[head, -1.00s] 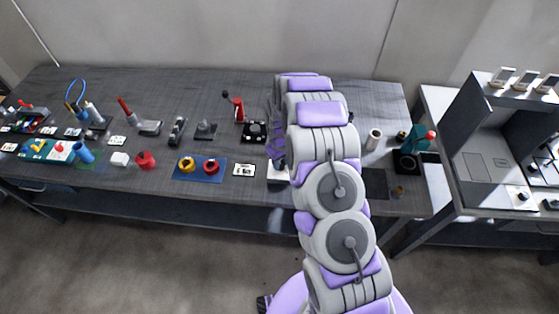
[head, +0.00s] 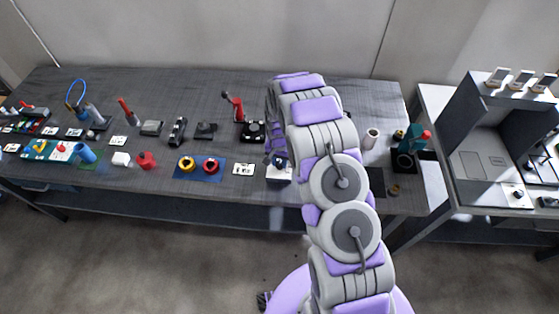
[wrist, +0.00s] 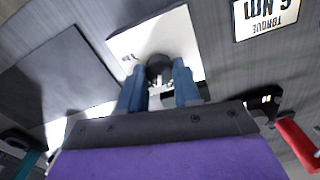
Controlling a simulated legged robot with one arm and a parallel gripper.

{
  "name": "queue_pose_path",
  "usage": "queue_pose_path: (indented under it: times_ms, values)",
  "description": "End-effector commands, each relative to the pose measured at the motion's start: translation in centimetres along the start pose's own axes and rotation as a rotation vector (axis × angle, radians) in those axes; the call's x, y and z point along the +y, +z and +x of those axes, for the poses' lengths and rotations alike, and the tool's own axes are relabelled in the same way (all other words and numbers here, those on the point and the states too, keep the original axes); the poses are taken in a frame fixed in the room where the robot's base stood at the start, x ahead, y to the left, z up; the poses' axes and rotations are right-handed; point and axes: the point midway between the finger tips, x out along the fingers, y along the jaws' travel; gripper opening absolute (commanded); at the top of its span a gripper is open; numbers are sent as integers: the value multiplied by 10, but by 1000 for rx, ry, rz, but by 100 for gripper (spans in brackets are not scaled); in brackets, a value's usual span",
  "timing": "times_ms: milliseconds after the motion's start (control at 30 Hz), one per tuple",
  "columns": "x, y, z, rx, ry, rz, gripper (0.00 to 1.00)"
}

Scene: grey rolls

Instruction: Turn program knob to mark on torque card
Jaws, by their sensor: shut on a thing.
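The program knob (wrist: 158,66) is a dark round knob on a white panel (wrist: 137,43) in the wrist view. My gripper (wrist: 160,84) has its two blue fingers on either side of the knob and is shut on it. The fingers hide part of the knob, and I cannot make out its pointer. The torque card (wrist: 266,14) shows upside down at the top right, reading "TORQUE" and "6 Nm", partly cut off. In the head view the card (head: 243,169) lies just left of the white knob unit (head: 279,175), which my arm partly covers.
A blue mat (head: 200,169) with a yellow and a red ring-shaped piece lies left of the card. A red-handled device (head: 236,108) stands behind it. A dark flat square (wrist: 57,85) lies beside the panel in the wrist view.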

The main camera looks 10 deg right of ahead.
Motion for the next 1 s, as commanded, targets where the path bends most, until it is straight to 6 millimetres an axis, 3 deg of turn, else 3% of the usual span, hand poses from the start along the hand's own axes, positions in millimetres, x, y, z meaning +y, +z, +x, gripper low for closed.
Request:
queue_pose_path:
  times_ms: [700, 1000]
  values:
    - [1, 2, 3, -5, 5, 671, 2]
    - [0, 2, 2, -3, 4, 874, 2]
